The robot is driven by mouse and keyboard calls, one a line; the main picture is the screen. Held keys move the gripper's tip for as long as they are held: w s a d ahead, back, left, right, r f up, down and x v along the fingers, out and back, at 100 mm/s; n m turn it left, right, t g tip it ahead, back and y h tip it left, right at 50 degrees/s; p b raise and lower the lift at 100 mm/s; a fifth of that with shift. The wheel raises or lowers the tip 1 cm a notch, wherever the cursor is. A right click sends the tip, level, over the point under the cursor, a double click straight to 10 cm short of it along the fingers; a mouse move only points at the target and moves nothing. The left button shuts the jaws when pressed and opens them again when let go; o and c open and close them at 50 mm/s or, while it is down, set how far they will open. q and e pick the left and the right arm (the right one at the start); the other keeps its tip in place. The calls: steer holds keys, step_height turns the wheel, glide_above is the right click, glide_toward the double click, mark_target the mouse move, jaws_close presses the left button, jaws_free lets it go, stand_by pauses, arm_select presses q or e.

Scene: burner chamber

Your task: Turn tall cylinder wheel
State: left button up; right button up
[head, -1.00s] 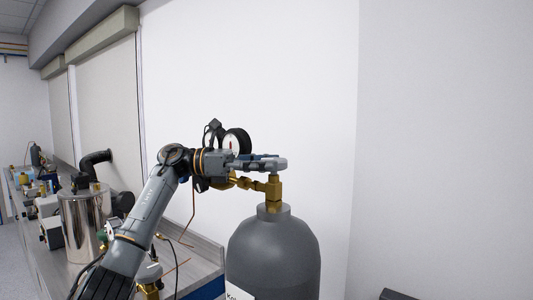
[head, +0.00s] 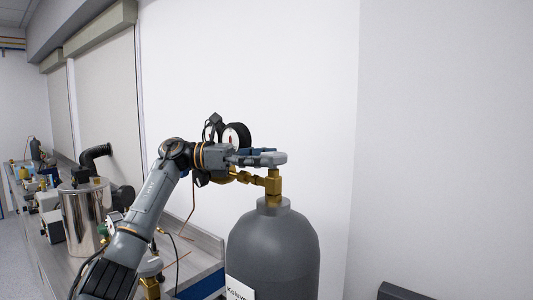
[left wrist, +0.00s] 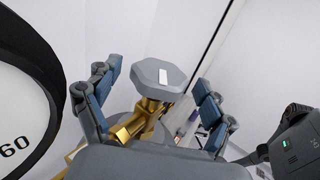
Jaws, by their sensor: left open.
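The tall grey cylinder (head: 272,255) stands at the centre bottom of the head view, with a brass valve (head: 273,187) on top. Its grey wheel (head: 276,158) sits above the valve. In the left wrist view, the wheel (left wrist: 160,77) is faceted with a small white label, and the brass valve (left wrist: 138,122) shows under it. My left gripper (head: 258,157) is open at wheel height. Its blue-padded fingers lie on both sides of the wheel, with gaps visible in the wrist view; contact is not evident. My right gripper is not in view.
A round pressure gauge (head: 236,137) stands right behind my left gripper; its face (left wrist: 22,115) is close at the wrist view's left. A bench (head: 205,262) with a steel vessel (head: 84,217) and other equipment runs along the left. Bare wall lies behind; the space right of the cylinder is open.

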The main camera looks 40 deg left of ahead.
mark_target(266, 153)
arm_select(q)
step_height(266, 153, up, 10)
steer(key=shift+f, duration=0.1)
stand_by(0.4)
